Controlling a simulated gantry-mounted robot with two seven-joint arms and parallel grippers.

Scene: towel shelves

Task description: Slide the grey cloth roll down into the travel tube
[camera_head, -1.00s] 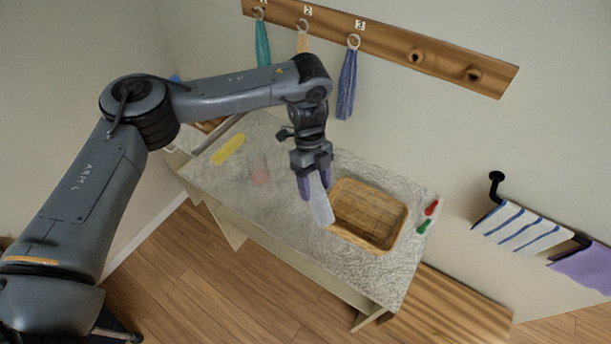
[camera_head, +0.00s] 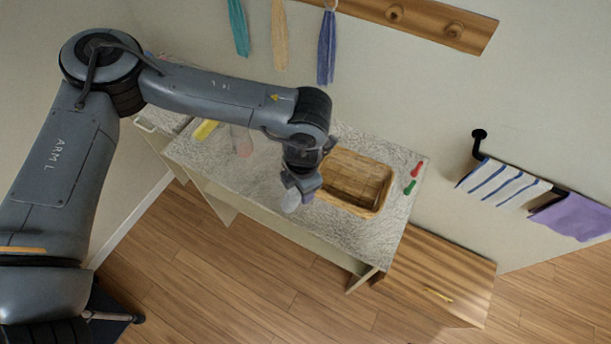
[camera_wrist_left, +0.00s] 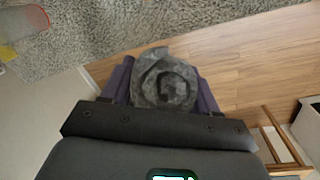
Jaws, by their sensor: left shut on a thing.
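The grey cloth roll (camera_head: 290,202) is in my left gripper (camera_head: 299,188), in front of the basket's left side, by the counter's front edge in the head view. The left wrist view shows the roll (camera_wrist_left: 165,82) end-on, its spiral facing the camera, between the purple fingers of my shut left gripper (camera_wrist_left: 163,85). A see-through cylinder with a pinkish part, which looks like the travel tube (camera_head: 242,141), stands on the counter left of the gripper. It also shows at the wrist view's top left corner (camera_wrist_left: 22,22). My right gripper is out of view.
A wicker basket (camera_head: 388,192) is just right of the gripper on the speckled counter (camera_head: 225,165). A yellow item (camera_head: 205,130) lies beyond the tube; red (camera_head: 416,169) and green (camera_head: 410,187) items lie at the right end. Towels hang on the wall.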

